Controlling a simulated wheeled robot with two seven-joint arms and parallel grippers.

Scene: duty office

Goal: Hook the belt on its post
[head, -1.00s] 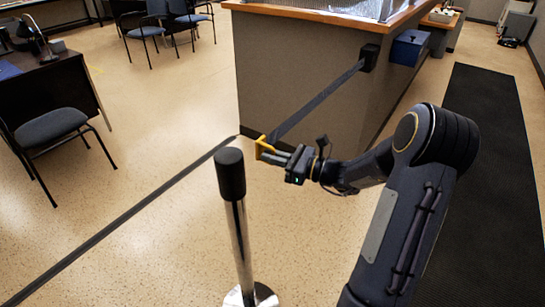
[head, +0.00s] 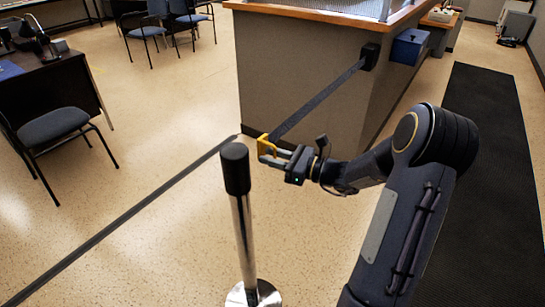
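The post (head: 245,230) is a chrome pole with a black cylindrical head (head: 235,168) and a round chrome base, standing upright at the lower middle. The dark belt (head: 318,102) runs taut from a black wall unit (head: 369,56) on the counter down to a yellow end piece (head: 265,147). My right gripper (head: 273,153) is shut on the yellow end piece, just right of and beyond the post's head in the picture. A gap shows between end piece and head. My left gripper is not in view.
A grey counter (head: 290,85) with a wooden top stands behind the belt, with a blue box (head: 408,48) on its side. A black mat (head: 490,150) lies at right. A desk and chair (head: 55,135) stand at left.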

